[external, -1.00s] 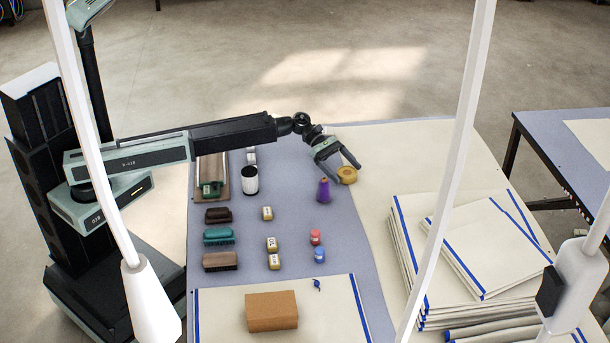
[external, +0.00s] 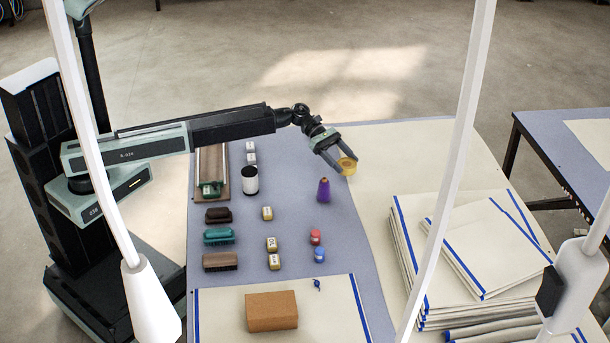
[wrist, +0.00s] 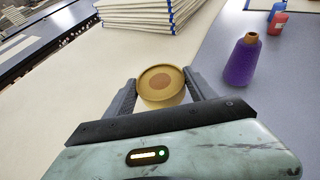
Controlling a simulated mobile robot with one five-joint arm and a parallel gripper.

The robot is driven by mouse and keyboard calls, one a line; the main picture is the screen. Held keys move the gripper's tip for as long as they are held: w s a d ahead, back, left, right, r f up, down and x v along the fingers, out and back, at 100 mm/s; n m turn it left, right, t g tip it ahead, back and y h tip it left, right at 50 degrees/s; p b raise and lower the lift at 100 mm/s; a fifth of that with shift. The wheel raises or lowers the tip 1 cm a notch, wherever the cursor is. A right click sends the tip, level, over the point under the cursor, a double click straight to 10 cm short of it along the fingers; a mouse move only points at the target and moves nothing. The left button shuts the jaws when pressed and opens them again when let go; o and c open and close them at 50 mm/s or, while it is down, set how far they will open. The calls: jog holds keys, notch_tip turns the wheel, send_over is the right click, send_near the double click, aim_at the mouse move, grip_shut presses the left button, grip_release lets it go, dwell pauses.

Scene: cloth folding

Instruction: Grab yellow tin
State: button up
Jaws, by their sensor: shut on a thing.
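The yellow tin (external: 347,166) is a short round can at the far part of the table, near the edge of the cream cloth. My gripper (external: 346,164) is shut on the tin, with one finger on each side of it. In the wrist view the tin (wrist: 161,86) sits between the two fingertips (wrist: 160,90), its round lid with a brown disc facing the camera. I cannot tell for sure whether its underside touches the table.
A purple thread cone (external: 324,190) stands close to the gripper, and also shows in the wrist view (wrist: 242,62). A white-and-black cup (external: 250,180), brushes (external: 219,237) and small blocks (external: 267,213) stand left. Stacked cloths (external: 470,250) lie right. The cream cloth behind the tin is clear.

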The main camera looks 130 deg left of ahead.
jog(key=s+d, duration=0.3)
jog(key=s, duration=0.1)
jog(key=s+d, duration=0.3)
jog(key=s, duration=0.1)
jog(key=s+d+r+p, duration=0.1)
jog(key=s+d, duration=0.3)
jog(key=shift+d+r, duration=0.1)
